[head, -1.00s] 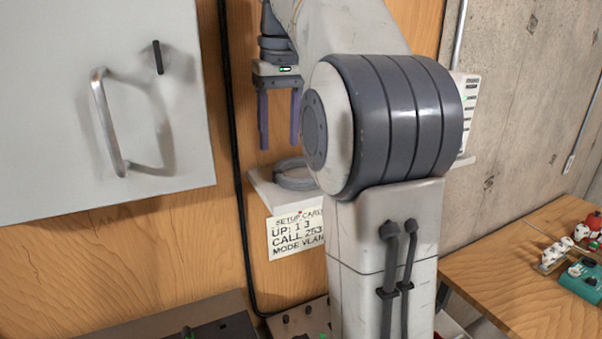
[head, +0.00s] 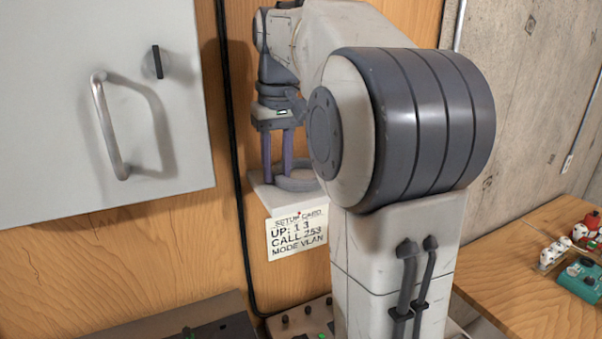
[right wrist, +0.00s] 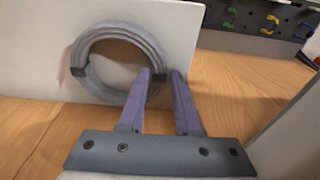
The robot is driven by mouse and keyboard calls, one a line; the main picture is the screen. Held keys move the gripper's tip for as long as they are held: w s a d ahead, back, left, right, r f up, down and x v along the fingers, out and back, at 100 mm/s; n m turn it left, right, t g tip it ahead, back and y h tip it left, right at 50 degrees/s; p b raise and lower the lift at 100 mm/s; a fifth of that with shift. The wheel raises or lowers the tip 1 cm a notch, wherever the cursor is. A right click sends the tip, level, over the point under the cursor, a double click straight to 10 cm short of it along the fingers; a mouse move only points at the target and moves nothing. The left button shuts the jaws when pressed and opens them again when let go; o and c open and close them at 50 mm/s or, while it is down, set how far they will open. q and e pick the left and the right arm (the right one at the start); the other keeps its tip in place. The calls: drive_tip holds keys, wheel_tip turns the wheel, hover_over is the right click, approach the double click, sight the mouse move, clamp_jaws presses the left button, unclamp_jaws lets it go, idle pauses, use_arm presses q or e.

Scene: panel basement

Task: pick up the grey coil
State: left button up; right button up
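The grey coil (head: 297,183) lies on a small white wall shelf (head: 262,190), its right part hidden behind my arm. In the right wrist view the coil (right wrist: 90,48) is a ring of grey cable with black ties, on the white shelf (right wrist: 30,55). My right gripper (head: 277,170) points down at the coil's left side. In the right wrist view my right gripper (right wrist: 160,73) is open, and the coil's near right rim with a tie shows between its fingertips. I cannot tell whether the fingers touch it. My left gripper is not in view.
A setup card (head: 298,236) hangs below the shelf. A black cable (head: 236,150) runs down the wooden wall on the left, beside a grey cabinet door with a handle (head: 108,125). A wooden table (head: 520,260) with small items stands at right.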

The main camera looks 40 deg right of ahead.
clamp_jaws()
drive_tip(key=shift+r, duration=0.1)
drive_tip(key=shift+r, duration=0.65)
wheel_tip(320, 180, up, 3)
drive_tip(key=shift+f, duration=0.2)
drive_tip(key=s+d+r+b, duration=0.1)
drive_tip(key=s+d+r, duration=0.2)
drive_tip(key=s+r, duration=0.4)
drive_tip(key=s, duration=0.4)
